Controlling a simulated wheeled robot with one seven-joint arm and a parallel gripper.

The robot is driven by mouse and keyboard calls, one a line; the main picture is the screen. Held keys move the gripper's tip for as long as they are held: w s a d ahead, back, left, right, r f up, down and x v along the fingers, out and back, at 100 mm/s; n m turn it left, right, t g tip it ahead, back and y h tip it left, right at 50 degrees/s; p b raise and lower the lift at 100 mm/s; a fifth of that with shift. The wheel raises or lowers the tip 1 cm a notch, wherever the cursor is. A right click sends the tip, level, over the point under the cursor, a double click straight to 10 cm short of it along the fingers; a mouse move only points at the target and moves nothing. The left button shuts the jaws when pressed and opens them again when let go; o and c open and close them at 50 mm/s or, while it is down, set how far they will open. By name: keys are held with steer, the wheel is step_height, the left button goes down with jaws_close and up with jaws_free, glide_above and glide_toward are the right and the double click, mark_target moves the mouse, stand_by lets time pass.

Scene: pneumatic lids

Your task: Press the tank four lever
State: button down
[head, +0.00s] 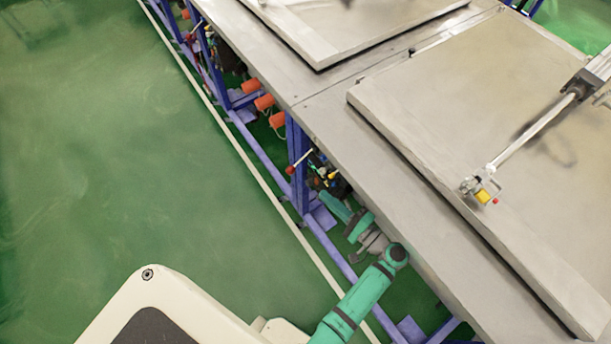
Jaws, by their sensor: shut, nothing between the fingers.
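A lever with a red knob (290,170) sticks out to the left from under the near tank's edge, beside a blue leg. Small yellow and dark valve parts (324,176) sit just right of it, partly under the tabletop. No tank number is readable, so I cannot tell which tank is four. My green and grey arm reaches up from the bottom and bends back under the table edge, its wrist just below and right of the valve parts. I cannot make out my gripper's fingers among these parts. No contact with the lever is visible.
Grey lids (470,130) lie on the long metal tabletop (330,125). A pneumatic cylinder (535,130) crosses the near lid. Orange fittings (264,102) and blue frame legs (297,150) line the table's side. The green floor (110,150) on the left is clear.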

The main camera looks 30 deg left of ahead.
mark_target(302, 159)
steer(key=shift+w+r, duration=0.15)
steer(key=shift+r, duration=0.4)
steer(key=shift+a, duration=0.15)
steer(key=x, duration=0.9)
steer(key=shift+a, duration=0.4)
steer(key=shift+a+r, duration=0.1)
steer(key=shift+r, duration=0.05)
